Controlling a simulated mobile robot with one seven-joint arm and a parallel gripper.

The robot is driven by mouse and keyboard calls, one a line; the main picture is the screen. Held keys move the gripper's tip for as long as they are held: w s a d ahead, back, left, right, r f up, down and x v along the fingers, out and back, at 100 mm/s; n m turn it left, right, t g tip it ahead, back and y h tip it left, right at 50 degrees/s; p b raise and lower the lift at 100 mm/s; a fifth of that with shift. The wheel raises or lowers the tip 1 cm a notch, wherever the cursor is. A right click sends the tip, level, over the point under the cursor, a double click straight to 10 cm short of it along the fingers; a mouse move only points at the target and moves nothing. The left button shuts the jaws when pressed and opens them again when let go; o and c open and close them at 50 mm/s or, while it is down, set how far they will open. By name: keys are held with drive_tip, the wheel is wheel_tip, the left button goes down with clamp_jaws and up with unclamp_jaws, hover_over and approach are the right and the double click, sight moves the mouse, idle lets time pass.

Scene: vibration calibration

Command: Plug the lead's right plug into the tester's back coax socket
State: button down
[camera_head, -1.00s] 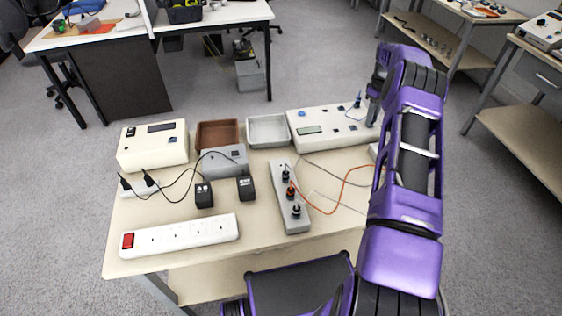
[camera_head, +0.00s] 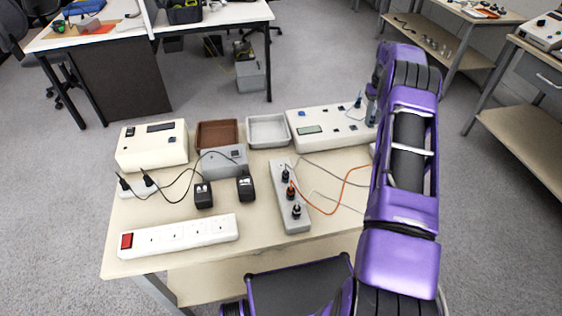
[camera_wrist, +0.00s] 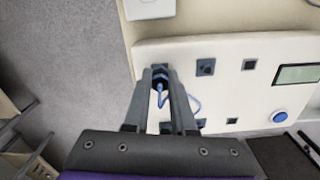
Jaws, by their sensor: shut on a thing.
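The tester is a cream box (camera_head: 322,117) with a small display and a blue button, at the back right of the table in the head view. In the wrist view its top face (camera_wrist: 225,95) shows several dark square sockets. My gripper (camera_wrist: 160,72) is shut on a blue plug (camera_wrist: 159,84) over the tester's end far from the display. The blue lead (camera_wrist: 193,101) loops beside the fingers. The fingers hide the plug's tip and the back coax socket cannot be made out.
A grey strip (camera_head: 287,196) with plugs and an orange lead lies before the tester. Brown (camera_head: 217,135) and grey (camera_head: 268,131) trays stand to its left. A white power strip (camera_head: 180,237) lies at the front left. A white plate (camera_wrist: 150,9) lies beside the tester.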

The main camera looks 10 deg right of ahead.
sight(373, 117)
drive_tip(key=m, duration=0.4)
drive_tip(key=c, duration=0.7)
unclamp_jaws()
drive_tip(key=shift+o, duration=0.2)
drive_tip(key=shift+r, duration=0.1)
drive_tip(key=shift+r+p, duration=1.35)
drive_tip(key=shift+r, duration=1.1)
